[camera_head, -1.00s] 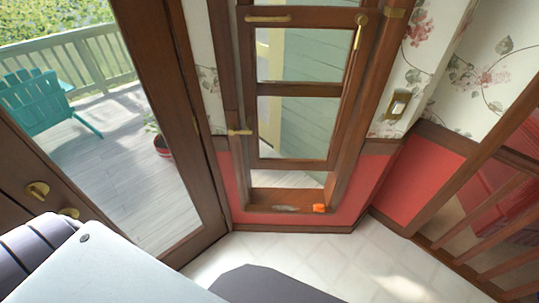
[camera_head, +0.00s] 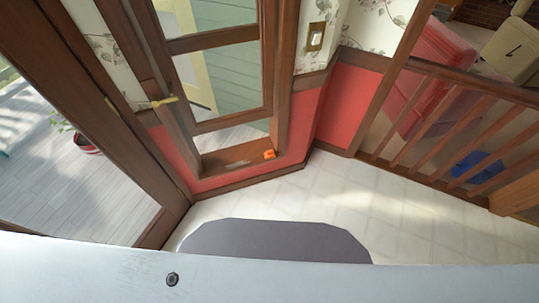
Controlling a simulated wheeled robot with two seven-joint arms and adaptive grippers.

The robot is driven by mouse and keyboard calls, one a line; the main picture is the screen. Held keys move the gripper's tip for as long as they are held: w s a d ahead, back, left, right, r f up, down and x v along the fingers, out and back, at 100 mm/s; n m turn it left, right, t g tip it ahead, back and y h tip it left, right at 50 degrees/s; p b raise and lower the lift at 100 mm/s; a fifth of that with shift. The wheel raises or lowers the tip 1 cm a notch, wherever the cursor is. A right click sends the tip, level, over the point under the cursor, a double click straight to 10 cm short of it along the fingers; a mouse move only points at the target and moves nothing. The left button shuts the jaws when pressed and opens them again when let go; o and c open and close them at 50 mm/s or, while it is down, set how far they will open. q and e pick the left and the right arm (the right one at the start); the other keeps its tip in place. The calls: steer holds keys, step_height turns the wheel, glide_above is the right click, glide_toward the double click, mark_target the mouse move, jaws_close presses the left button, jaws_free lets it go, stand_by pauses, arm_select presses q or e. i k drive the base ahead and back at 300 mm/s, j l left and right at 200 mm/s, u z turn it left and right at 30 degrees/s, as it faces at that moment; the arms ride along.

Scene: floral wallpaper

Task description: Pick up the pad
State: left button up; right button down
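I cannot make out a pad with certainty in the head view. A small orange item (camera_head: 269,154) sits on the brown window sill (camera_head: 215,158), with a thin pale item (camera_head: 238,163) beside it that is too small to identify. Neither of my grippers is in view. A pale panel that seems to be part of my own arm fills the bottom of the picture and hides what is below it.
Pale tiled floor (camera_head: 405,219) lies open to the right. A wooden railing (camera_head: 440,127) bounds it, with a red container (camera_head: 440,75) and a blue item (camera_head: 477,167) beyond. A red-panelled wall (camera_head: 348,108) and a glass door (camera_head: 70,190) stand ahead and left.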

mark_target(268, 154)
steer(key=i+l, duration=0.2)
steer(key=i, duration=0.35)
steer(key=i+l+z, duration=0.1)
steer(key=i, duration=0.45)
steer(key=l, duration=0.1)
